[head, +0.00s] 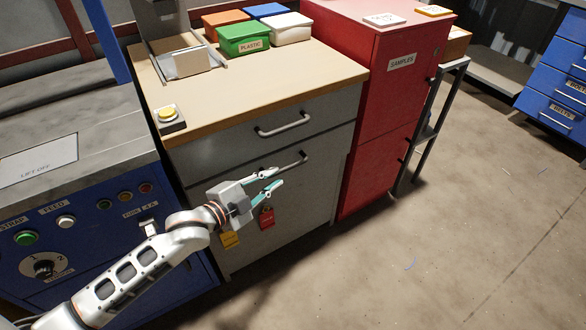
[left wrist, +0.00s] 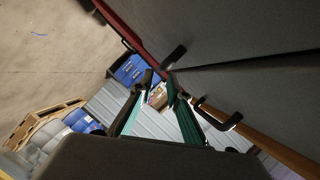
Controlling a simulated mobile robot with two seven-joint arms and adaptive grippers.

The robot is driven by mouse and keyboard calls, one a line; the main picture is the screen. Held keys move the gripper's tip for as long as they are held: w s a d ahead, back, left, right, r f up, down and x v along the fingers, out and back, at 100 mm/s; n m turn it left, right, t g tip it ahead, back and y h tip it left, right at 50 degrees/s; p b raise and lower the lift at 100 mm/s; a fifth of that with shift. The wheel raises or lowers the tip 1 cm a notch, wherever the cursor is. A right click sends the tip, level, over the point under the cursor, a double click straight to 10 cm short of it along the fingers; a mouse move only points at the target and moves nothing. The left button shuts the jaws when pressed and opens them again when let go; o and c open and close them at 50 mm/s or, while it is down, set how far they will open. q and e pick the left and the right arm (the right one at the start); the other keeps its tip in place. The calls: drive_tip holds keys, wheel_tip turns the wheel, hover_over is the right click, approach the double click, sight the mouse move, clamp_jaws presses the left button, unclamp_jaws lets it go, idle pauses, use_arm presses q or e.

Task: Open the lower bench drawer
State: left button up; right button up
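The grey bench (head: 240,90) has a wooden top and two drawer fronts, both looking shut. The upper drawer has a bar handle (head: 283,126). The lower drawer (head: 325,150) has a similar bar handle (head: 291,164), partly hidden by my gripper. My left gripper (head: 280,177) is open with its green fingers apart, right by the lower handle. In the left wrist view, the open fingertips (left wrist: 159,77) are close to the dark lower handle (left wrist: 174,56); whether they touch it I cannot tell. The upper handle (left wrist: 221,119) shows at the right. My right gripper is not in view.
A red tag (head: 267,216) and a yellow tag (head: 230,239) hang below the gripper. A red cabinet (head: 382,100) stands right of the bench, a blue control panel (head: 100,215) left. Several bins, one green (head: 243,39), sit on top. The floor in front is clear.

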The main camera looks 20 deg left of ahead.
sight(287, 167)
use_arm(q)
drive_tip(key=shift+w+d+f, duration=0.1)
drive_tip(key=shift+w, duration=0.25)
drive_tip(key=b+x, duration=0.2)
drive_tip(key=x, duration=0.3)
drive_tip(key=shift+w+d+f, duration=0.15)
drive_tip(key=shift+w+f, duration=0.05)
drive_tip(key=shift+w+d, duration=0.1)
drive_tip(key=shift+w, duration=0.2)
drive_tip(key=shift+w+d+r, duration=0.1)
drive_tip(key=shift+w+d, duration=0.05)
drive_tip(key=shift+w, duration=0.35)
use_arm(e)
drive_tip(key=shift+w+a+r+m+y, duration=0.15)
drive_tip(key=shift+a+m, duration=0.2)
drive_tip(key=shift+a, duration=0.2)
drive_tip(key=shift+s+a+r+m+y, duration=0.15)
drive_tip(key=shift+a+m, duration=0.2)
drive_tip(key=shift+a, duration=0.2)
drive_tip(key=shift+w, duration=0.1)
use_arm(q)
clamp_jaws()
